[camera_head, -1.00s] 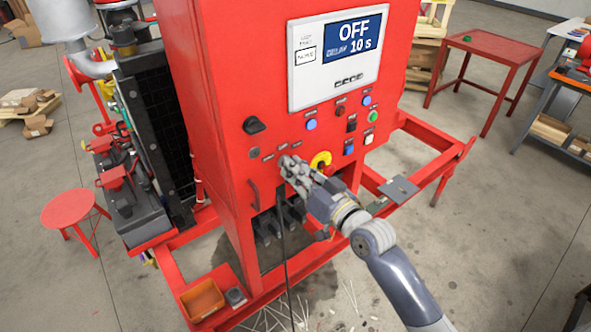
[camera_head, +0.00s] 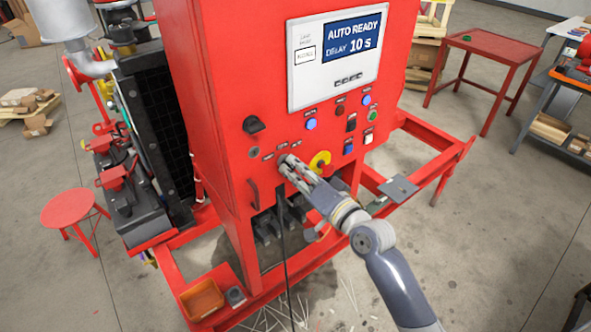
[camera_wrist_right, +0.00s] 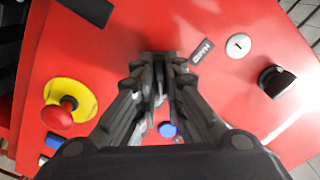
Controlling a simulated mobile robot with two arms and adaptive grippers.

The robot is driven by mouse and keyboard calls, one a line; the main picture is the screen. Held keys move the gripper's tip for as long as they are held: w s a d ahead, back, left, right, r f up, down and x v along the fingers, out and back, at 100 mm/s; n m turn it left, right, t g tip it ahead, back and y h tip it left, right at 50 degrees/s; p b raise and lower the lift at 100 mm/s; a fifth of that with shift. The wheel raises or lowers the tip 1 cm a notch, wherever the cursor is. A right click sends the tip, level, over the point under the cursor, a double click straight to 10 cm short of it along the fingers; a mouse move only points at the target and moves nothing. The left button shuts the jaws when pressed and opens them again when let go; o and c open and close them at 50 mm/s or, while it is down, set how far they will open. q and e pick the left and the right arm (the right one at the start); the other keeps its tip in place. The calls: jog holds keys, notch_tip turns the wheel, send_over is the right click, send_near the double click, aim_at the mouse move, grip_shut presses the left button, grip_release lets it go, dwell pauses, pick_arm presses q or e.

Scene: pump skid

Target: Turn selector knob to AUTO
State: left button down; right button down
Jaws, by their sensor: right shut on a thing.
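The red control cabinet (camera_head: 215,110) faces me. Its display (camera_head: 353,38) reads "AUTO READY" and "DELAY 10 s". My right gripper (camera_head: 287,162) is at the panel, left of the yellow ring of the emergency stop (camera_head: 320,161). In the right wrist view its fingers (camera_wrist_right: 160,75) are closed together against the panel on the selector knob, which they hide almost wholly. I cannot read the knob's pointer. A label reading "HAND" (camera_wrist_right: 202,51) sits beside the fingertips. My left gripper is not in view.
The red emergency stop button (camera_wrist_right: 60,112) is beside the fingers. A blue button (camera_wrist_right: 168,130) shows between them, and a black rotary handle (camera_wrist_right: 277,81) lies farther off. A dark cable (camera_head: 285,250) hangs below the gripper. A red stool (camera_head: 70,208) stands at left.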

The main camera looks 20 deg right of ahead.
dwell(0.3)
jog(key=c, duration=1.7)
grip_release()
jog(key=shift+w+a, duration=0.1)
jog(key=v, duration=1.2)
